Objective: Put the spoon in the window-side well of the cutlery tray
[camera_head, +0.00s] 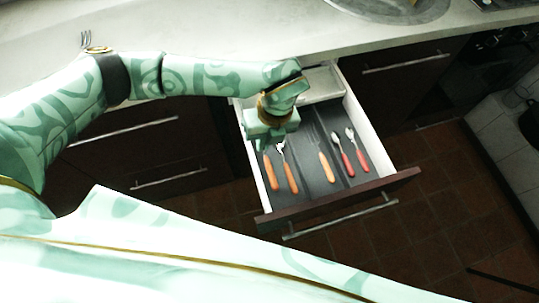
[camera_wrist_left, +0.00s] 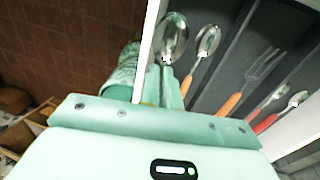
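The dark cutlery tray (camera_head: 313,134) lies in the open drawer. My left gripper (camera_head: 268,140) points down over its left well. In the left wrist view its fingers (camera_wrist_left: 165,88) are close together on the neck of a metal spoon (camera_wrist_left: 172,40). This spoon's bowl overlaps the drawer's side wall and looks raised; an orange handle (camera_head: 271,172) in line with it shows below the gripper. Another orange-handled spoon (camera_head: 290,178) lies in the left well. An orange-handled fork (camera_head: 326,167) lies in the middle well. My right gripper is out of view.
Two red-handled spoons (camera_head: 348,164) lie in the right well. The drawer's front panel (camera_head: 340,200) and white side walls bound the tray. The countertop (camera_head: 230,30) overhangs behind, with a sink (camera_head: 390,8) and a fork (camera_head: 86,40) on it. No window shows.

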